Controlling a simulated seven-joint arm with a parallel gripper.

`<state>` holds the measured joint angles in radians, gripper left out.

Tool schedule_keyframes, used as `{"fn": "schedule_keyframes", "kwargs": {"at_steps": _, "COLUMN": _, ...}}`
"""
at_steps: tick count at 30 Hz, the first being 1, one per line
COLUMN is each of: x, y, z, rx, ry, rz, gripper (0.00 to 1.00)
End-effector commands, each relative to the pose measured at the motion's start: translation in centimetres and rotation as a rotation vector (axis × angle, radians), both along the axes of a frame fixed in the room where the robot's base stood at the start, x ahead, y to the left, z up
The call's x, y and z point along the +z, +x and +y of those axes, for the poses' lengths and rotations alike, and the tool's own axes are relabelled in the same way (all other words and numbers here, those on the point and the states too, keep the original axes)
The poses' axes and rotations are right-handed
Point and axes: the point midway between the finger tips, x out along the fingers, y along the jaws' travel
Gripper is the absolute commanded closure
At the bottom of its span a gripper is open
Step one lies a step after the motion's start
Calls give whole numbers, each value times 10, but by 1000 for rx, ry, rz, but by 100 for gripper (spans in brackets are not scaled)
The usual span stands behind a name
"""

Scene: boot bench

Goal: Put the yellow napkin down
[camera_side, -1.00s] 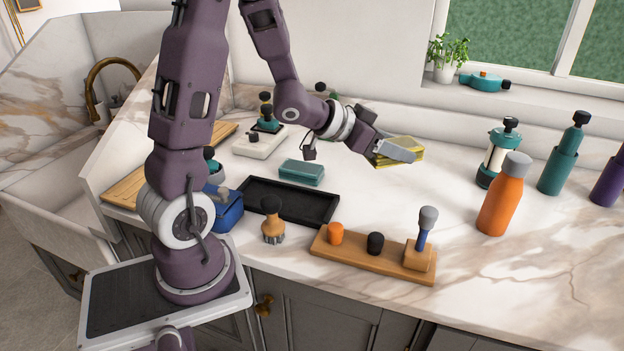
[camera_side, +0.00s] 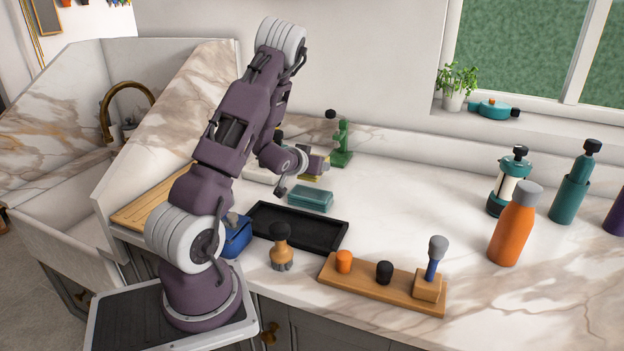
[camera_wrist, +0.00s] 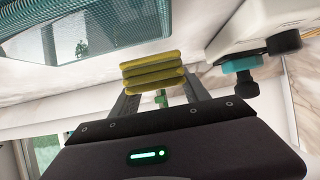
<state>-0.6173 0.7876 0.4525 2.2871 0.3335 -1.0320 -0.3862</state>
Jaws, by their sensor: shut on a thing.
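The yellow napkin (camera_wrist: 152,71) is a thick folded stack. In the wrist view it sits between the two fingers of my gripper (camera_wrist: 156,84), which is shut on it. In the side view my gripper (camera_side: 314,168) is toward the back of the counter, behind the teal box, and is partly covered by my own arm. Only a thin yellow edge of the napkin (camera_side: 309,179) shows there, low at the fingers. Whether the napkin touches the counter cannot be told.
Close by are a teal box (camera_side: 311,198), a white tray (camera_side: 258,174) and a green item (camera_side: 342,146). A black tray (camera_side: 296,230), a brush (camera_side: 281,248) and a wooden rack (camera_side: 365,287) stand nearer the front.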

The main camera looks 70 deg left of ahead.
Motion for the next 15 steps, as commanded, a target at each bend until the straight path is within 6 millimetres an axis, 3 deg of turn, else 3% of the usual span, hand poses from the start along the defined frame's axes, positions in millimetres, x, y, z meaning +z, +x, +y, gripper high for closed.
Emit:
{"fn": "schedule_keyframes", "kwargs": {"at_steps": 1, "x": -14, "y": -1, "z": -1, "rx": -1, "ry": -4, "rz": 7, "gripper": 91}}
{"fn": "schedule_keyframes", "kwargs": {"at_steps": 5, "x": -32, "y": 0, "z": -1, "rx": -2, "ry": -2, "rz": 4, "gripper": 91}}
{"fn": "schedule_keyframes", "kwargs": {"at_steps": 15, "x": -36, "y": 0, "z": -1, "rx": -2, "ry": -1, "rz": 1, "gripper": 91}}
